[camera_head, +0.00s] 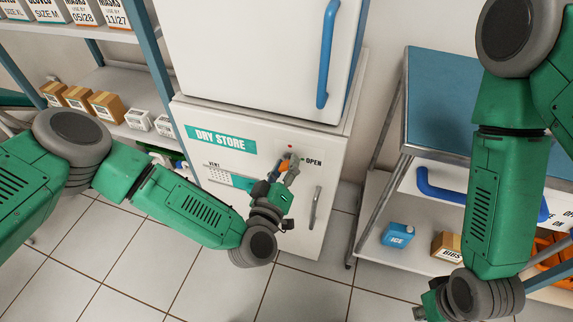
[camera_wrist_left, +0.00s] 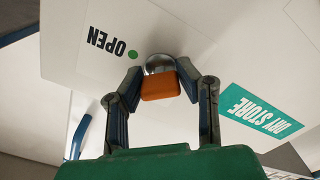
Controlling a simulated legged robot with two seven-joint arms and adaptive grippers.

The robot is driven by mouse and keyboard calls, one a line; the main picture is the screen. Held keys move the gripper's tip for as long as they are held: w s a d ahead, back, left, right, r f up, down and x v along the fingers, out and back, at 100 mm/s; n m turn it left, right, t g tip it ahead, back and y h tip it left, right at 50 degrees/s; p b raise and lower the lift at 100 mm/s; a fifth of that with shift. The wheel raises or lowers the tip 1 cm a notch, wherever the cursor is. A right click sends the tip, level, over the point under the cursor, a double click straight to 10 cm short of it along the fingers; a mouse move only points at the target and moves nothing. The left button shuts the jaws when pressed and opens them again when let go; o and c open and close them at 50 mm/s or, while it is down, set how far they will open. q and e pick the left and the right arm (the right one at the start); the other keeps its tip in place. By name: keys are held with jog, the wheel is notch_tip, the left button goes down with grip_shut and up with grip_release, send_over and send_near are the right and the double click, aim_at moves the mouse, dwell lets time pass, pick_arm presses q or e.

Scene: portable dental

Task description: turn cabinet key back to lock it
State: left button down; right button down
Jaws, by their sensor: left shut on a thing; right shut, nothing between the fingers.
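The cabinet is a white DRY STORE unit (camera_head: 225,118) with a silver lock on its front, beside the word OPEN. An orange-headed key (camera_head: 284,165) sits in the lock. The left wrist view shows the key's orange head (camera_wrist_left: 160,86) against the round silver lock (camera_wrist_left: 158,64), near a green dot by OPEN. My left gripper (camera_head: 287,168) is shut on the key head, with one finger on each side of it. My right gripper (camera_head: 420,312) is shut and empty at the bottom edge, partly cut off, far from the cabinet.
A vertical handle (camera_head: 316,207) is on the cabinet front, right of and below the lock. A white upper unit with a blue handle (camera_head: 326,58) stands on top. Shelves with boxes (camera_head: 106,105) are left; a blue-topped cart (camera_head: 435,100) with a blue ICE box (camera_head: 398,236) is right.

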pick_arm(q)
jog(key=n+b, duration=0.1)
jog(key=n, duration=0.3)
jog(key=shift+a+f+n, duration=0.1)
jog(key=shift+n, duration=0.2)
jog(key=shift+n+b, duration=0.65)
jog(key=shift+n, duration=1.95)
jog(key=shift+f, duration=0.1)
jog(key=c, duration=1.2)
grip_release()
jog(key=shift+o, duration=0.2)
jog(key=shift+s, duration=0.1)
jog(key=shift+s+a, duration=0.1)
jog(key=shift+s, duration=0.1)
jog(key=v, duration=1.1)
jog(key=shift+s, duration=0.15)
jog(key=shift+a, duration=0.1)
